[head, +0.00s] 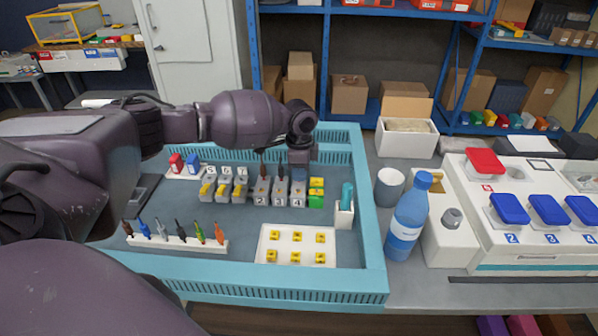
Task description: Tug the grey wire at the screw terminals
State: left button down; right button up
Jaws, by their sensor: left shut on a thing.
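My left gripper (299,165) points straight down over the grey terminal block marked 4 (298,192) in the blue tray. It is shut on a thin thing at the top of that block, taken to be the grey wire, mostly hidden by the fingers. Grey blocks marked 2 (261,194) and 3 (280,194) stand to its left, each with a dark brown upright piece above. A yellow-and-green block (316,193) stands just right. My right gripper is not in view.
The blue tray (372,220) has raised walls. Inside are a white rack of coloured pieces (178,243), a white plate with yellow parts (296,246) and a holder with a teal tool (346,198). A blue bottle (408,218) and a cup (389,187) stand outside, right.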

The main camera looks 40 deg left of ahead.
pick_arm(q)
jog(key=shift+s+f+p, duration=0.2)
jog(key=shift+f+p, duration=0.1)
jog(key=shift+p, duration=0.2)
dwell(1.7)
jog(key=shift+w+a+r+p, duration=0.1)
jog(key=shift+w+r+p, duration=0.1)
jog(key=shift+r+p, duration=0.25)
dwell(1.6)
jog(key=shift+r+p, duration=0.2)
jog(key=shift+p, duration=0.25)
dwell(1.4)
jog(key=shift+f, duration=0.25)
dwell(0.7)
jog(key=c, duration=0.6)
grip_release()
